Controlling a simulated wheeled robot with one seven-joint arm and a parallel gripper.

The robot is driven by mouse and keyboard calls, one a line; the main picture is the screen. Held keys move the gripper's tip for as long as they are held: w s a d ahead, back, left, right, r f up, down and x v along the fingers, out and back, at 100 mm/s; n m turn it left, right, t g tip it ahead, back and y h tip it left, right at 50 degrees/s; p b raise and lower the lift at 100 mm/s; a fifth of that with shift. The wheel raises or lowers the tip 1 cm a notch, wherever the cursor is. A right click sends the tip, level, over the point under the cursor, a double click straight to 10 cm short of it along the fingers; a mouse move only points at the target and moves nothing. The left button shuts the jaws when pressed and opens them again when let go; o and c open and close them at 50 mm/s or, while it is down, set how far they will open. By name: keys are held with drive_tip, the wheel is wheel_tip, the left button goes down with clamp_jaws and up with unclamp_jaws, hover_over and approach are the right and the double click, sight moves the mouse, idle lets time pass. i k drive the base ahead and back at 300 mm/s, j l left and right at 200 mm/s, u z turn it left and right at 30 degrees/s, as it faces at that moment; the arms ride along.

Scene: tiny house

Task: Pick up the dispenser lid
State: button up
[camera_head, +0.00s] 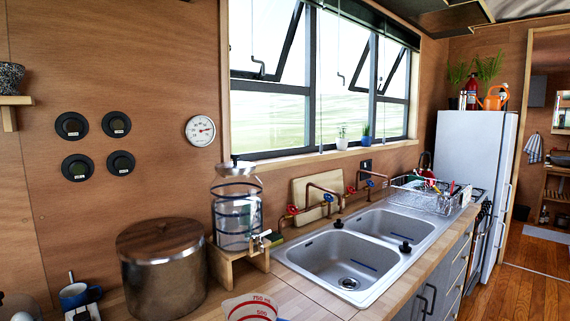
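A glass drink dispenser (238,215) stands on a small wooden stand (236,262) on the counter, left of the sink. Its lid (236,168) sits on top of the jar and has a small dark knob. A tap sticks out from the lower right front of the jar. My gripper does not show in this view.
A large metal pot with a wooden lid (162,262) stands close to the left of the dispenser. A measuring cup (249,307) is in front. The double sink (350,258), copper taps, a cutting board (318,195) and a dish rack (428,198) lie to the right. A window is behind.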

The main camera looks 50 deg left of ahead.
sight(234, 166)
drive_tip(key=i+l, duration=0.1)
drive_tip(key=i, duration=1.85)
drive_tip(key=i+u, duration=0.1)
drive_tip(key=u, duration=0.85)
drive_tip(key=i+u, duration=0.15)
drive_tip(key=u, duration=0.3)
drive_tip(key=l+u, duration=0.1)
drive_tip(key=u, duration=2.15)
drive_tip(key=l, duration=0.05)
